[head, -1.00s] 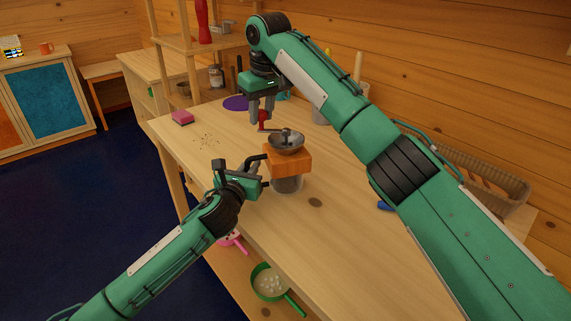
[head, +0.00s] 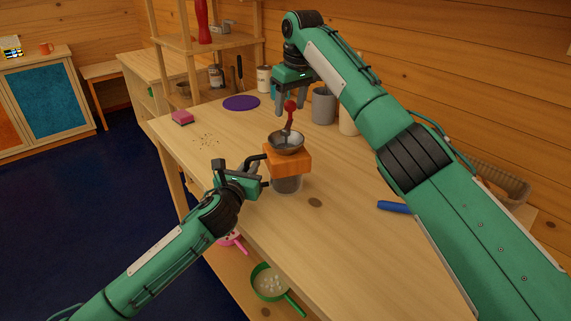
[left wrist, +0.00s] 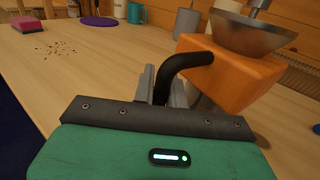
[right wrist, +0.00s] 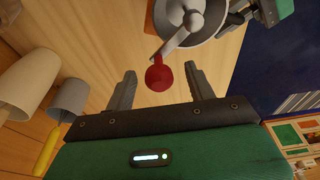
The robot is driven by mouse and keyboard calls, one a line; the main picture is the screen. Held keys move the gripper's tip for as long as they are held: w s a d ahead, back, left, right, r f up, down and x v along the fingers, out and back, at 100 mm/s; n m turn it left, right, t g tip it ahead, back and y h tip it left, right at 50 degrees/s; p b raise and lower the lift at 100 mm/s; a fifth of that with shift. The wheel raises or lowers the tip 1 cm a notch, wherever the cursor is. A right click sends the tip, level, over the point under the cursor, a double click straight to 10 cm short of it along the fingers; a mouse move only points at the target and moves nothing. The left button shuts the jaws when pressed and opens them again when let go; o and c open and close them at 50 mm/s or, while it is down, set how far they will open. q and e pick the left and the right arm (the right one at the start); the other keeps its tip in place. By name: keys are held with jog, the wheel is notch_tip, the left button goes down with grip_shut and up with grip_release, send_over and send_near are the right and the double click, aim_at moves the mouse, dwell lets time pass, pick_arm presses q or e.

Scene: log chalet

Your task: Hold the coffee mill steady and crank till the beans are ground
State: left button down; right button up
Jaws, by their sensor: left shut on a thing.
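The coffee mill has an orange body (head: 288,161), a metal bowl (head: 286,146) on top and a greyish jar (head: 287,185) below. It stands upright on the table. My left gripper (head: 253,172) is shut on the mill's black side handle (left wrist: 184,66), at the mill's left. The crank arm (right wrist: 178,40) rises from the bowl and ends in a red knob (head: 290,105). My right gripper (head: 291,106) points down over the knob. In the right wrist view its fingers are apart, with the knob (right wrist: 159,77) between the tips and gaps on both sides. The bowl's contents are unclear.
Scattered dark bits (head: 207,141) and a pink sponge (head: 182,117) lie on the table's left. A purple disc (head: 241,103), grey cup (head: 323,106) and other containers stand behind. A blue item (head: 393,207) lies right. The table front is clear.

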jog(key=shift+s+d+r, duration=0.1)
jog(key=shift+s+r, duration=0.1)
jog(key=shift+r, duration=0.95)
jog(key=shift+s+d+r, duration=0.1)
jog(key=shift+s+r, duration=0.05)
jog(key=shift+r, duration=1.05)
jog(key=shift+s+d+r, duration=0.1)
jog(key=shift+s+r, duration=0.1)
jog(key=shift+r, duration=0.95)
pick_arm(q)
jog(key=c, duration=1.3)
grip_release()
jog(key=shift+c, duration=0.2)
jog(key=shift+s, duration=0.1)
